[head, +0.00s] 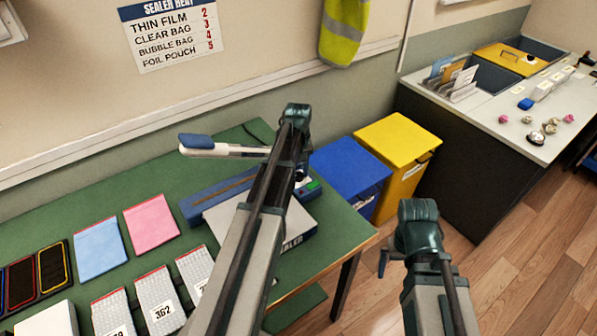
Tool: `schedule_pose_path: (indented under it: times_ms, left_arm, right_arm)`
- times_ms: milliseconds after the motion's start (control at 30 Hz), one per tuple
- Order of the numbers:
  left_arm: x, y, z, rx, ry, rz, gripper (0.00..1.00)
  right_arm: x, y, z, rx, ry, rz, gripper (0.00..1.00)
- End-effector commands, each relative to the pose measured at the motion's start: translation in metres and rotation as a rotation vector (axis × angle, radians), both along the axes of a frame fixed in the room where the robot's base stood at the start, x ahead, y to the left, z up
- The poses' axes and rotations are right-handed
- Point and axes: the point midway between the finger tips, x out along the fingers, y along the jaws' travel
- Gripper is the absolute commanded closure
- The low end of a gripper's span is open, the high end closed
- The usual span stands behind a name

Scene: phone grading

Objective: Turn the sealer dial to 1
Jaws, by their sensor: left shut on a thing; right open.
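The sealer (222,212) lies on the green table, with a pale grey body and a blue bar (215,197). Its white lever with a blue handle (195,142) is raised. My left gripper (301,180) points down at the right rear of the sealer, at a small blue control panel with a green spot. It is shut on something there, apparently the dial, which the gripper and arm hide. The dial's number cannot be read. My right gripper (384,262) is open, to the right of the table and apart from the sealer, mostly hidden by its wrist.
A wall chart (172,32) lists sealer heats: thin film 2, clear bag 3, bubble bag 4, foil pouch 5. Blue (342,166) and yellow (408,142) bins stand right of the table. Pouches (151,222) and phones (53,267) lie at left.

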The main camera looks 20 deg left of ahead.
Motion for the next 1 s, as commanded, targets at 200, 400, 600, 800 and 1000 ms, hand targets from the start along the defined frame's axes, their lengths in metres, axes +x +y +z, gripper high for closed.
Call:
schedule_pose_path:
  times_ms: [200, 400, 600, 800, 1000]
  left_arm:
    - [0.0, 0.0, 0.0, 0.0, 0.0, 0.001, 0.49]
    - [0.0, 0.0, 0.0, 0.0, 0.0, 0.0, 0.28]
    - [0.0, 0.0, 0.0, 0.0, 0.0, 0.0, 0.28]
    - [0.0, 0.0, 0.007, 0.0, 0.0, 0.0, 0.28]
    - [0.0, 0.0, 0.025, 0.0, 0.0, 0.0, 0.28]
  right_arm:
    - [0.0, 0.0, 0.0, 0.0, 0.0, 0.0, 0.0]
    - [0.0, 0.0, 0.0, 0.0, 0.0, 0.0, 0.0]
    - [0.0, 0.0, 0.0, 0.0, 0.0, 0.0, 0.0]
    - [0.0, 0.0, 0.007, 0.0, 0.0, 0.0, 0.0]
    - [0.0, 0.0, 0.025, 0.0, 0.0, 0.0, 0.0]
